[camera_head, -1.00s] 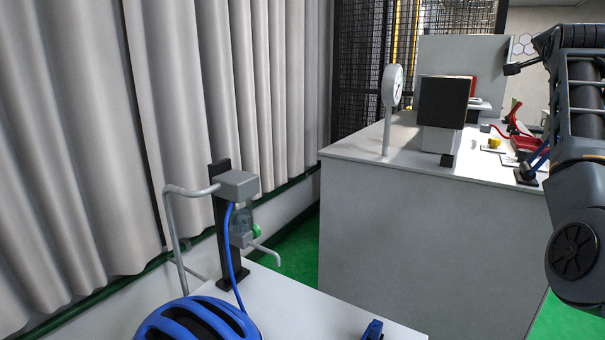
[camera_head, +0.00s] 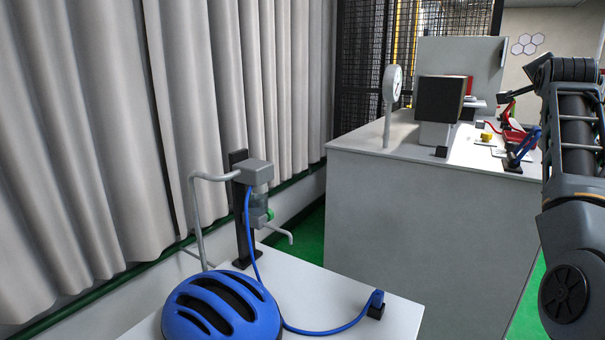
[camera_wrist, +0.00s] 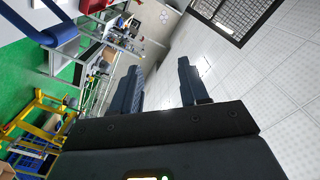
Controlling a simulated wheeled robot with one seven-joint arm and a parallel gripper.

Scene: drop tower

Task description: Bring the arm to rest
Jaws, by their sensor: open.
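My gripper (camera_wrist: 160,86) shows in the wrist view with its two dark fingers apart and nothing between them. Past the fingertips are a tiled pale surface and a wall, and the view is tilted. In the head view my arm stands at the right edge, bent at a dark joint, and my gripper is not clearly seen there. The arm appears clear of the furniture, though its distance from the far bench (camera_head: 425,220) is hard to judge.
A blue helmet (camera_head: 222,308) lies on the near white table (camera_head: 325,290), beside a post with a grey box (camera_head: 255,172) and a blue cable. The far bench holds a round dial (camera_head: 392,82), a dark square panel (camera_head: 440,99) and red items. A grey curtain (camera_head: 120,130) lines the left.

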